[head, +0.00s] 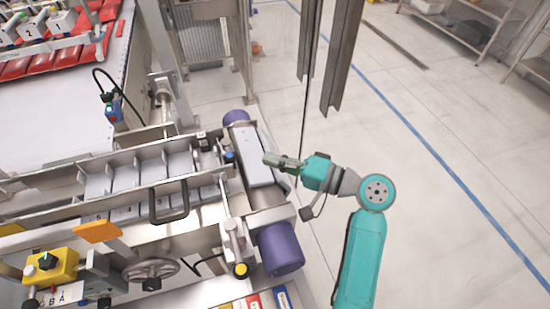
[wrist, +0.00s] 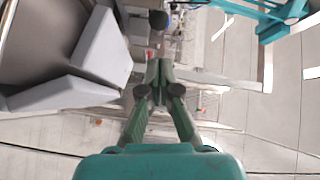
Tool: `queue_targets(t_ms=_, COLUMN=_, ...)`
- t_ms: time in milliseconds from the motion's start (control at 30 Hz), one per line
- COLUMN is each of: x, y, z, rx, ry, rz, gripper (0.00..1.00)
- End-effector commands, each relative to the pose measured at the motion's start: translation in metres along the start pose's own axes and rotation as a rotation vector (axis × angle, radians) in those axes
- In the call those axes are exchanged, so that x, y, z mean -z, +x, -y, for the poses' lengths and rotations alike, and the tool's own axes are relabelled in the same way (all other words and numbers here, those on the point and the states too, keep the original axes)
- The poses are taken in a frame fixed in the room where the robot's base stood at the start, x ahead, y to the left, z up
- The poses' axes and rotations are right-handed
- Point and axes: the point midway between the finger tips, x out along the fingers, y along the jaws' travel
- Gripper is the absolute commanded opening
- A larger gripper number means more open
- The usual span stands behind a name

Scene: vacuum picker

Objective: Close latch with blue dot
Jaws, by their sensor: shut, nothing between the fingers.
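A small latch-like part with a blue dot (head: 229,156) sits at the right end of the conveyor in the head view, beside the pale cover of the end unit. Whether it is open or closed is too small to tell. My gripper (head: 266,159) is over the right part of that end unit, a short way right of the blue dot, and points left. Its fingers are together and empty in the wrist view (wrist: 158,66). I cannot make out the blue dot in the wrist view.
A similar part with a yellow dot (head: 241,269) is at the near end. Purple cylinders (head: 281,248) flank the pale cover (head: 251,155). A black handle (head: 169,202) rises over the conveyor. An upright metal post (head: 342,60) stands behind my arm. Open floor lies right.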

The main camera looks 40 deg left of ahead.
Motion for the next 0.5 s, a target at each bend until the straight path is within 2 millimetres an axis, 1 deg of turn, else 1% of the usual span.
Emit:
queue_targets(t_ms=33, x=-0.001, y=0.011, z=0.001, rx=0.002, ry=0.0, rz=0.003, gripper=0.0)
queue_targets(t_ms=233, x=0.0, y=0.044, z=0.001, rx=0.001, ry=0.0, rz=0.003, gripper=0.0)
queue_targets(t_ms=400, x=0.0, y=0.063, z=0.0, rx=0.0, ry=0.001, rz=0.001, gripper=0.0)
queue_targets(t_ms=500, x=0.0, y=0.069, z=0.0, rx=0.0, ry=0.001, rz=0.0, gripper=0.0)
